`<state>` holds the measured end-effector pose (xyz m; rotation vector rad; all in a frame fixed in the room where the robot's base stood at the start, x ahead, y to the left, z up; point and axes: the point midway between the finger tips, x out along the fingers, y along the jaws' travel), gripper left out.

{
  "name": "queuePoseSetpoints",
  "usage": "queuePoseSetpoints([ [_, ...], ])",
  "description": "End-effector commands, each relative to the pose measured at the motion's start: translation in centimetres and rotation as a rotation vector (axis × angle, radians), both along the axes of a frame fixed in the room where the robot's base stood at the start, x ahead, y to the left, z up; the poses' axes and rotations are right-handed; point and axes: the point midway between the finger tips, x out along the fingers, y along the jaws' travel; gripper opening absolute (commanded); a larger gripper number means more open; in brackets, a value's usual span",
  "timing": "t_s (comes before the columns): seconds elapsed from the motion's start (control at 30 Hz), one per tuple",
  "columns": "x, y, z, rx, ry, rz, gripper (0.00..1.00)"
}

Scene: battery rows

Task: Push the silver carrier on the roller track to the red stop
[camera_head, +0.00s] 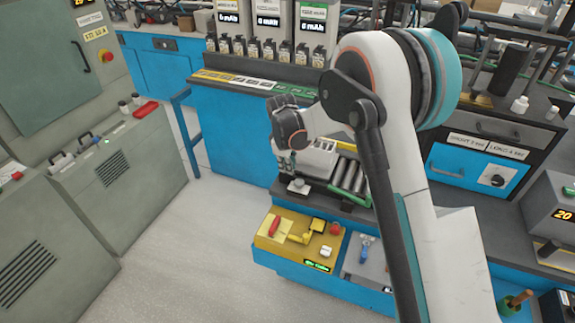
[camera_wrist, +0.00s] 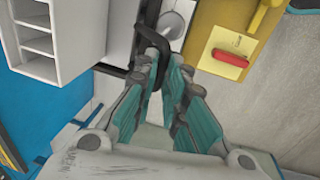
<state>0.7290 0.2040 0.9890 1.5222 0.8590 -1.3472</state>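The silver carrier (camera_head: 319,157) looks like a pale box with compartments at the left end of the roller track (camera_head: 350,178). A pale compartmented box, probably the carrier, shows upper left in the wrist view (camera_wrist: 42,40). My gripper (camera_head: 287,168) points down just left of the carrier in the head view. In the wrist view its teal fingers (camera_wrist: 163,62) converge near a dark curved bar (camera_wrist: 152,38); whether they grip it is unclear. I cannot make out a red stop on the track; my arm hides the track's right part.
A yellow panel (camera_head: 264,241) with a red handle and red button stands in front of the track. A round grey knob (camera_head: 298,186) sits at the track's near left end. Battery chargers (camera_head: 262,48) stand on the blue bench behind. The floor (camera_head: 180,260) at left is clear.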

Motion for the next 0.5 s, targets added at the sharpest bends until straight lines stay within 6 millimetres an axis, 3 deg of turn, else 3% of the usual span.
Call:
queuePoseSetpoints([
  [0.3,-0.1,-0.2,0.0,0.0,0.001,0.0,0.0],
  [0.5,-0.9,-2.1,-0.1,0.0,0.001,-0.001,0.0],
])
